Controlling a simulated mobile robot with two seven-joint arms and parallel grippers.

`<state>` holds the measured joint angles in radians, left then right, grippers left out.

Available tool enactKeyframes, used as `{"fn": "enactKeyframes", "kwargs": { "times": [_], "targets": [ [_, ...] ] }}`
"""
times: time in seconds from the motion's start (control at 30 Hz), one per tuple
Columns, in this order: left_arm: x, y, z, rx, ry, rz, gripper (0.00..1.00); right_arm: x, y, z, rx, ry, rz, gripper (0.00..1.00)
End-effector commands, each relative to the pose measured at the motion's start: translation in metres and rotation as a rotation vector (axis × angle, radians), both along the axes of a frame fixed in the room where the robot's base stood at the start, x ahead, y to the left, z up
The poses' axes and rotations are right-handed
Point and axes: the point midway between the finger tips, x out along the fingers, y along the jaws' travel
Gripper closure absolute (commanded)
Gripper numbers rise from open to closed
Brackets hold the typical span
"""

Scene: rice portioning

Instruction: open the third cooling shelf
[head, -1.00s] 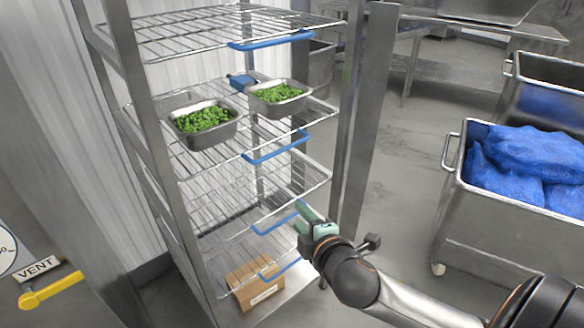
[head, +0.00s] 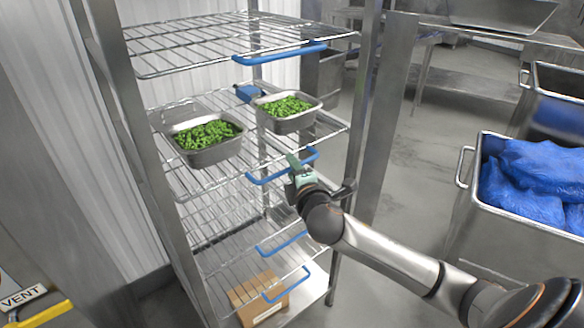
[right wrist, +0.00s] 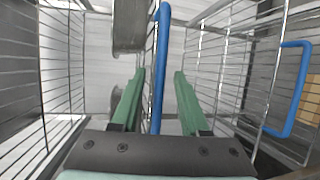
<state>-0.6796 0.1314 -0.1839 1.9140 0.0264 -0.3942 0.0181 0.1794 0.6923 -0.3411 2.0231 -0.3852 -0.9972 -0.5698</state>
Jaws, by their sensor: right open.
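The wire rack (head: 108,80) stands at the left in the head view, with blue handles on its shelf fronts. My right gripper (head: 294,164) is at the second handle from the top (head: 266,178), on the front of the shelf bearing two trays. In the right wrist view, the green fingers of my right gripper (right wrist: 159,78) are open, one on each side of a blue handle (right wrist: 159,40). I cannot tell whether they touch it. The third handle from the top (head: 281,244) is below the gripper, with no gripper at it. My left gripper is not in view.
Two metal trays of green vegetables (head: 205,158) (head: 290,122) stand on the second shelf. A cardboard box (head: 256,296) is at the rack's bottom. A metal cart (head: 520,229) with blue bags (head: 530,180) stands at the right. Bare floor lies between rack and cart.

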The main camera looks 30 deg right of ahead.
Motion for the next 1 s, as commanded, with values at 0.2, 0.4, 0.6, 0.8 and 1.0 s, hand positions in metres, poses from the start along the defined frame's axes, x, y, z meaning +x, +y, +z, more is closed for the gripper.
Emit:
{"fn": "enactKeyframes", "kwargs": {
  "times": [0.2,0.4,0.6,0.8,1.0],
  "targets": [
    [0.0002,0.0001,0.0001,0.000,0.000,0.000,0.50,0.0062,-0.0020,-0.0011,0.001,0.000,0.000,0.55],
    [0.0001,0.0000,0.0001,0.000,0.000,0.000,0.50,0.0060,-0.0018,-0.0013,0.001,0.000,0.000,0.57],
    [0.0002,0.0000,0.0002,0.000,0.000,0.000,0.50,0.0058,-0.0017,-0.0013,0.001,0.001,0.000,0.80],
    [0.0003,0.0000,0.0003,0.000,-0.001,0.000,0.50,0.0058,-0.0017,-0.0014,0.001,0.001,0.000,1.00],
    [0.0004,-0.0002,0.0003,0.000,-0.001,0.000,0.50,0.0057,-0.0017,-0.0015,0.001,0.001,0.000,1.00]
  ]
}}
